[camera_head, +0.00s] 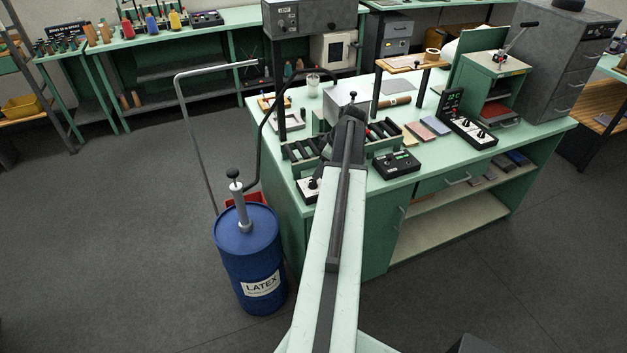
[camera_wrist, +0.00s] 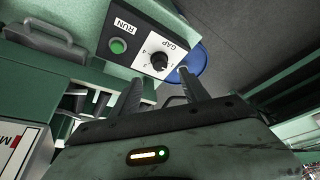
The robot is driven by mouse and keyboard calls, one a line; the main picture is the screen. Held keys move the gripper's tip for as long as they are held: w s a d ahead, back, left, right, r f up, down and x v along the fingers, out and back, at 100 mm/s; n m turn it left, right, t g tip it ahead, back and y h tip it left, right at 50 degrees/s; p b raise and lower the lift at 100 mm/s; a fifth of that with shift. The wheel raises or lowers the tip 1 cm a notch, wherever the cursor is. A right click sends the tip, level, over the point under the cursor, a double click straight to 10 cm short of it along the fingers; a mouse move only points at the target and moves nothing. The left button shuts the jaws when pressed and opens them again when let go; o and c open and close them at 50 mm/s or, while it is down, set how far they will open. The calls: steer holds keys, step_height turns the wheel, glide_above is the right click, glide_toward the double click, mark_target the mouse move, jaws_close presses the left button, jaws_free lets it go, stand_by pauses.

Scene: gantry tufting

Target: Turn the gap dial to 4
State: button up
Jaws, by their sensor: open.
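The gap dial (camera_wrist: 159,60) is a black round knob on a white plate marked GAP and numbers, on a dark control box (camera_wrist: 130,45). The lettering appears upside down in the wrist view. Its pointer is too small to read with certainty. A green RUN button (camera_wrist: 118,45) sits beside the plate. My gripper (camera_wrist: 160,78) is open, with its two dark fingers spread to either side below the dial in the picture and nothing between them. The box also shows in the head view (camera_head: 304,193) at the bench's front left corner, where my arm hides the gripper.
A blue latex drum (camera_head: 248,260) with a pump stands left of the green bench (camera_head: 345,255). Another control box (camera_head: 396,164) and a rack of rollers (camera_head: 303,150) are close by on the bench. The floor at left is clear.

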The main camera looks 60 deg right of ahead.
mark_target(313, 181)
steer(key=b+x, duration=0.6)
steer(key=x, duration=0.1)
steer(key=shift+f+b, duration=0.3)
steer(key=shift+f, duration=0.05)
steer(key=shift+r, duration=0.1)
steer(key=c, duration=1.1)
steer(key=shift+a, duration=0.35)
jaws_close()
steer(key=shift+d, duration=0.25)
